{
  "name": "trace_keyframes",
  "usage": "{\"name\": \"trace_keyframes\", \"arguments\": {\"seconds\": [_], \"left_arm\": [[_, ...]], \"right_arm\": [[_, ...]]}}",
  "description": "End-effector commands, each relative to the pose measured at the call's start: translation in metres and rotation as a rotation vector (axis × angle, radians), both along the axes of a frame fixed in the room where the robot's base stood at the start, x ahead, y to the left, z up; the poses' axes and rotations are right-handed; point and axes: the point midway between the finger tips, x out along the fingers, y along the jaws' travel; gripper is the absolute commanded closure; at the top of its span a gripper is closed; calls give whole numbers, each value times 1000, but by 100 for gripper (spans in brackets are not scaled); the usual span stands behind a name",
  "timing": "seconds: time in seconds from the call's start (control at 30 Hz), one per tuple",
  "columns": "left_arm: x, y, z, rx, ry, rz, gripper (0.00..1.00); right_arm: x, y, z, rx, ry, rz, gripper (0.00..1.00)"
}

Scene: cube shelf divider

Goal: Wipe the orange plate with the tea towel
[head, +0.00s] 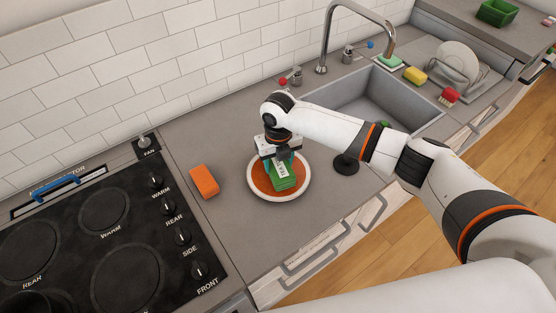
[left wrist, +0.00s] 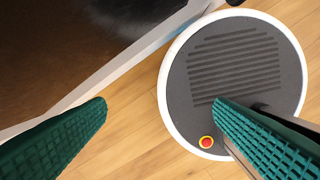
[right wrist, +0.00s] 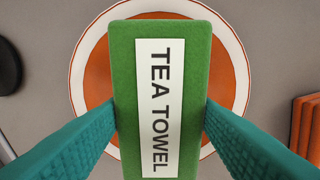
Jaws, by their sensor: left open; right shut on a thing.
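The orange plate (head: 261,188) with a white rim lies on the grey counter between the stove and the sink. The tea towel (head: 283,181) is a green block with a white label. My right gripper (head: 279,161) is shut on it, over the plate. In the right wrist view the tea towel (right wrist: 123,60) sits between the teal fingers and covers the middle of the plate (right wrist: 95,75). I cannot tell whether its underside touches the plate. My left gripper (left wrist: 160,103) is open and empty, over the wood floor and my round base.
An orange sponge (head: 204,181) lies left of the plate, near the stove (head: 115,240). The sink (head: 390,105) with its tap (head: 328,40) is to the right. Beyond it are a yellow sponge (head: 413,75), a red brush (head: 449,96) and a dish rack with plates (head: 458,62).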

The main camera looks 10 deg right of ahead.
Motion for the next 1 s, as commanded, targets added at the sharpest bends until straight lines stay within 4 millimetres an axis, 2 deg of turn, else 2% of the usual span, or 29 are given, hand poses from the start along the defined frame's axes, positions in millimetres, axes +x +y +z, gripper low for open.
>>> {"name": "trace_keyframes", "arguments": {"seconds": [0.2,0.7,1.0], "left_arm": [[0,0,23,0,0,0,23],[0,0,66,0,0,0,23],[0,0,67,0,0,0,23]], "right_arm": [[0,0,26,1,-1,0,79],[1,0,75,0,-1,-1,79],[0,0,77,0,-1,-1,79]]}}
